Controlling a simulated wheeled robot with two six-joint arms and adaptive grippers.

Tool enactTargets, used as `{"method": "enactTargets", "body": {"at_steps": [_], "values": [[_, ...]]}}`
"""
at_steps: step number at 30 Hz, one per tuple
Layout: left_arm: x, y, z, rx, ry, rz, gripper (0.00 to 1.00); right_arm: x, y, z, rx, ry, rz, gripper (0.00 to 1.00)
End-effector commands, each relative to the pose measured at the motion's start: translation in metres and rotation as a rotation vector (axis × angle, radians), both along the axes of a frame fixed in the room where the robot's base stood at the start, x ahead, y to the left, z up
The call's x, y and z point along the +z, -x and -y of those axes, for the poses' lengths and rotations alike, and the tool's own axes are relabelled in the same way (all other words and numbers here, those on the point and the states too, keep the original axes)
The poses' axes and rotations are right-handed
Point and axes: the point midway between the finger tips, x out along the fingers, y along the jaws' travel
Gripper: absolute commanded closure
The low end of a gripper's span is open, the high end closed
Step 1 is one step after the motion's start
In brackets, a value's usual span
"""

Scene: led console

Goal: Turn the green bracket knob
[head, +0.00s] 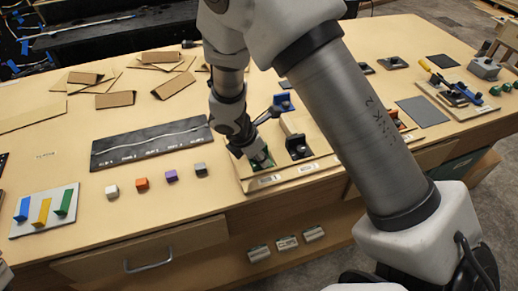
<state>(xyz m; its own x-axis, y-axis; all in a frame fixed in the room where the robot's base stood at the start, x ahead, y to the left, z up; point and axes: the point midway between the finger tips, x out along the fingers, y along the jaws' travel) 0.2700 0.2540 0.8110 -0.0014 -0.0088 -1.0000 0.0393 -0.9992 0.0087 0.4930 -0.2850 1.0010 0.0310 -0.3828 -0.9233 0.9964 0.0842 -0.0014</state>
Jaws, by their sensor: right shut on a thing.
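The green bracket (268,162) stands at the front left corner of a wooden board (290,178). My right gripper (259,152) reaches down onto it from above and is shut on its knob. The fingers and wrist cover most of the green bracket, so the knob itself is largely hidden. My left gripper is not in view.
On the same board are a black bracket (298,148) and a blue one (284,102). Several small cubes and a dark labelled panel (140,146) lie to the left. A white plate (43,212) holds coloured blocks.

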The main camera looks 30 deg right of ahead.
Motion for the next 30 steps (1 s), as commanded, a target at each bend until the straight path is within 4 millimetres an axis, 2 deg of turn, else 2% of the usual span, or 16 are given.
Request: {"method": "enactTargets", "body": {"at_steps": [1, 3, 15, 22, 30], "values": [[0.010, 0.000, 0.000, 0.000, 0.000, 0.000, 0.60, 0.006, -0.001, 0.001, -0.042, 0.002, -0.001, 1.00], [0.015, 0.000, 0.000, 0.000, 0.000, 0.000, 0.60, 0.005, -0.001, 0.001, -0.108, 0.002, -0.001, 1.00], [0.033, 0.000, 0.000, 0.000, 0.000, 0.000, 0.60, 0.003, -0.004, 0.001, -0.430, 0.003, -0.001, 1.00], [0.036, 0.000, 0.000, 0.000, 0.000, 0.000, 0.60, 0.002, -0.004, 0.002, -0.533, 0.003, 0.000, 1.00], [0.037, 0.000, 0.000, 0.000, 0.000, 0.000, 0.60, 0.002, -0.005, 0.002, -0.572, 0.004, 0.000, 1.00]]}}
